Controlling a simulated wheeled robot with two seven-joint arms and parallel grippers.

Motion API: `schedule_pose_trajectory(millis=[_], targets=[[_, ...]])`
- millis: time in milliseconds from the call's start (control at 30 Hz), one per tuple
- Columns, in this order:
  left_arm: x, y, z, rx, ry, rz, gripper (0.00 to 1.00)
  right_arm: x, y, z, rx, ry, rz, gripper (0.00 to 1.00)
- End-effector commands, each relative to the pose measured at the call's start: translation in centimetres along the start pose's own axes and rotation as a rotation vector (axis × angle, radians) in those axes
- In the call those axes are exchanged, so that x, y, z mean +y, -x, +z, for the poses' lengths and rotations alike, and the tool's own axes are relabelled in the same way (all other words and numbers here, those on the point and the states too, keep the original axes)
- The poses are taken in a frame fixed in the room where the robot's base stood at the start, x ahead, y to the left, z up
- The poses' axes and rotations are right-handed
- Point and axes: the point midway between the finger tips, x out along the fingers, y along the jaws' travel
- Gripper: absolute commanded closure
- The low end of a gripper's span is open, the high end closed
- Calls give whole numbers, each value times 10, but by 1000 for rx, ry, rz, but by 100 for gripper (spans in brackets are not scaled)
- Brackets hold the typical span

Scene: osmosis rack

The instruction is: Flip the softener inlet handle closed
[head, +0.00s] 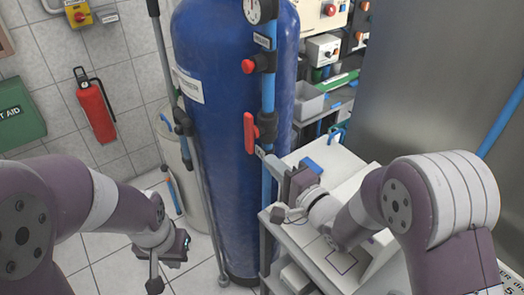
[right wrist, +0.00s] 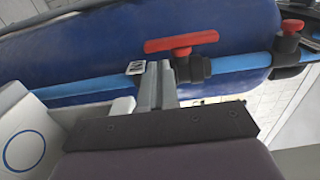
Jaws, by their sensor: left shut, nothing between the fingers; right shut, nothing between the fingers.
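The red lever handle (head: 249,133) sits on a dark valve on the vertical blue pipe, in front of the blue tank (head: 215,120). It runs along the pipe. In the right wrist view the red handle (right wrist: 181,43) lies parallel to the pipe, just beyond my fingertips. My right gripper (head: 270,161) is shut and empty, just below the handle and close to the pipe; its fingers (right wrist: 158,72) overlap the pipe in the right wrist view, and contact cannot be told. My left gripper (head: 154,272) is shut and empty, low at the left, away from the valve.
A second valve with a red round knob (head: 248,66) and a gauge (head: 261,10) sit higher on the pipe. A white-topped bench (head: 310,240) stands under my right arm. A grey pipe (head: 205,180) runs left of the tank. A red extinguisher (head: 95,105) hangs on the tiled wall.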

Motion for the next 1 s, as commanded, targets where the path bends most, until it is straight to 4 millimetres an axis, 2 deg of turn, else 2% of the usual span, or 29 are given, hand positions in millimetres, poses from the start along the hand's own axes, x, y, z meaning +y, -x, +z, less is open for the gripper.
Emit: schedule_pose_trajectory(millis=[100, 300, 767, 1000], targets=[[0, 5, -1, 0, 0, 0, 100, -1, -22, 1, -2, 0, 1, 100], [0, 9, -1, 0, 0, 0, 100, 0, -45, 0, 0, 0, 1, 100], [0, 7, -1, 0, 0, 0, 100, 1, -50, 0, 1, 0, -1, 100], [0, -10, 1, 0, 0, 0, 100, 6, -51, 0, 1, 0, -45, 100]])
